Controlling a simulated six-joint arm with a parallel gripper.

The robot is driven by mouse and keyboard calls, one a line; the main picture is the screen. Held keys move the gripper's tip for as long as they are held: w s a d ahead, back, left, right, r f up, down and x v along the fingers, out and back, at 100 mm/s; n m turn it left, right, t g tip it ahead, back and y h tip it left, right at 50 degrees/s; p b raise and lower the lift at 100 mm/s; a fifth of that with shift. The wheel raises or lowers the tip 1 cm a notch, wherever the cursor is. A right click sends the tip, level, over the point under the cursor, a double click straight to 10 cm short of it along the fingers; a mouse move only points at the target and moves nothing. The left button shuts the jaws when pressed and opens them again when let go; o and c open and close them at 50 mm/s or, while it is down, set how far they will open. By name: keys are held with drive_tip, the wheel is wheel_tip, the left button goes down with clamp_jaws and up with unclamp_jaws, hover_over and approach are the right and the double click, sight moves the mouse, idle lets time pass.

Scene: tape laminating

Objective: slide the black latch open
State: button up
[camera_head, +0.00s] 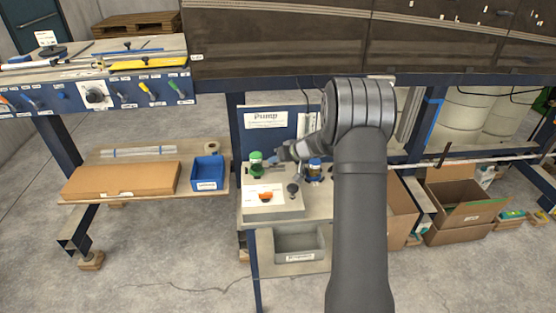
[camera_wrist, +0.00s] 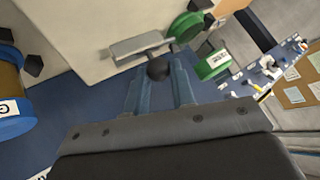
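In the wrist view a black ball knob (camera_wrist: 157,70), which looks like the latch's handle, stands in front of a grey metal bar (camera_wrist: 138,48) on a pale panel. My gripper (camera_wrist: 158,68) has its two blue-grey fingers apart, one on each side of the knob near the tips. I cannot tell whether either finger touches it. In the head view my gripper (camera_head: 274,158) is at the pump station, between a green-topped part (camera_head: 256,160) and a blue part (camera_head: 314,168). The latch cannot be made out there.
In the wrist view a blue spool (camera_wrist: 10,125) is at left and green round parts (camera_wrist: 213,65) at right. In the head view a box with an orange knob (camera_head: 266,197) and a black knob (camera_head: 292,188) stands below my gripper. A grey bin (camera_head: 300,256) is lower.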

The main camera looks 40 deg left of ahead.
clamp_jaws()
drive_tip(key=shift+w+d, duration=0.95)
drive_tip(key=o, duration=0.6)
unclamp_jaws()
drive_tip(key=v, duration=1.7)
drive_tip(key=shift+d+r, duration=0.2)
drive_tip(key=shift+r, duration=0.05)
drive_tip(key=shift+a, duration=0.1)
drive_tip(key=x, duration=1.7)
drive_tip(key=shift+a+f, duration=0.15)
drive_tip(key=shift+f, duration=0.1)
